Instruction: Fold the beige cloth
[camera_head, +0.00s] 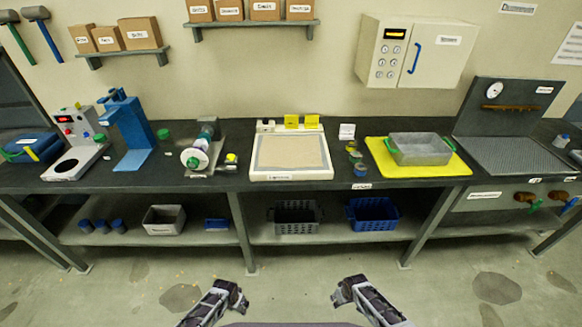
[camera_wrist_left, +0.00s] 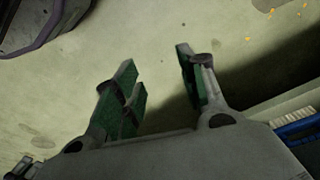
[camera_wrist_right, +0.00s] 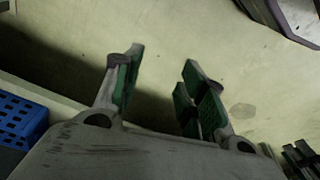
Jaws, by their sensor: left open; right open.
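The beige cloth (camera_head: 290,151) lies flat and spread out on a white framed board (camera_head: 290,174) in the middle of the dark workbench, in the head view. My left gripper (camera_head: 238,293) and my right gripper (camera_head: 341,290) are low in front of the bench, over the floor and well apart from the cloth. In the left wrist view my left gripper (camera_wrist_left: 162,78) has its green-padded fingers apart with nothing between them. In the right wrist view my right gripper (camera_wrist_right: 163,78) is also open and empty.
Left of the board stands a small machine with a round disc (camera_head: 194,160). Small jars (camera_head: 355,158) and a yellow mat (camera_head: 451,169) with a grey tray (camera_head: 421,150) are to its right. The lower shelf holds a dark basket (camera_head: 296,222) and a blue basket (camera_head: 372,220).

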